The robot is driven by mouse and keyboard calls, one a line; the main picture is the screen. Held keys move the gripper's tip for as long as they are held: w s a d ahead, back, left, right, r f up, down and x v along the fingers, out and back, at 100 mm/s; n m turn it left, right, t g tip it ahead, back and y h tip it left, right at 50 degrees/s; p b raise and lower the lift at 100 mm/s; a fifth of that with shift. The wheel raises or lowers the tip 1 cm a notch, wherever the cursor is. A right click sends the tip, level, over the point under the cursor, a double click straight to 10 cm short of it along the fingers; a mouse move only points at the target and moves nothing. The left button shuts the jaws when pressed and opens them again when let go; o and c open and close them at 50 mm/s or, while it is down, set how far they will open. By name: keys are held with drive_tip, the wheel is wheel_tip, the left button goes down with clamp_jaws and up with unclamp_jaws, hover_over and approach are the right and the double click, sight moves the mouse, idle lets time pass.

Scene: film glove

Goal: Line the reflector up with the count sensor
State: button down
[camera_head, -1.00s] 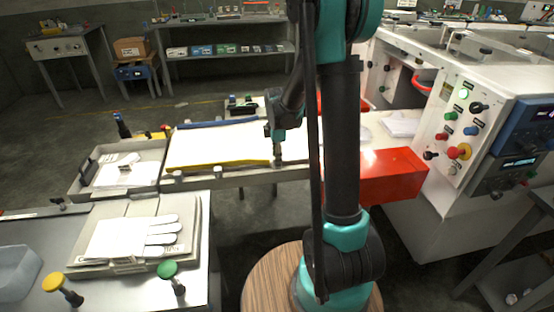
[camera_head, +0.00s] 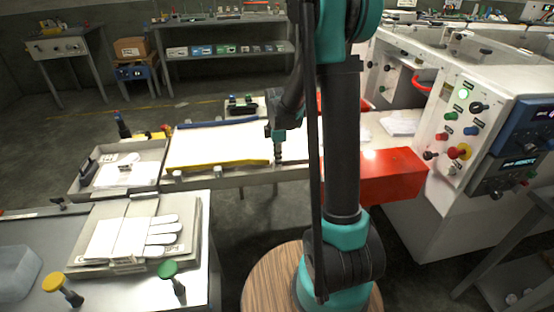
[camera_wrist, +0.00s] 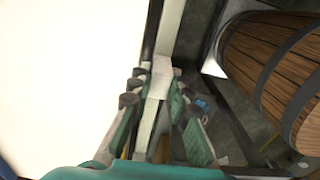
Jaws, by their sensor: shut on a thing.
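My gripper (camera_head: 278,158) is at the front rail of the long white belt, near its right end in the head view. In the wrist view my gripper (camera_wrist: 160,98) is shut on a small pale block, which I take for the reflector (camera_wrist: 160,76). The block sits between the fingertips, beside the belt edge. In the head view the fingers and arm hide most of it. A dark unit (camera_head: 241,105) stands behind the belt; I cannot tell whether it is the count sensor. The reflector's alignment cannot be made out.
The white belt (camera_head: 220,146) runs left from my gripper. A red box (camera_head: 392,176) stands close on its right. A tray (camera_head: 88,190) adjoins the belt's left end. White gloves (camera_head: 105,238) lie on the front-left table. A control cabinet (camera_head: 440,205) fills the right.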

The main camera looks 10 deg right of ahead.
drive_tip(key=d, duration=0.3)
drive_tip(key=shift+d, duration=0.2)
drive_tip(key=c, duration=1.4)
unclamp_jaws()
wheel_tip(320, 180, up, 12)
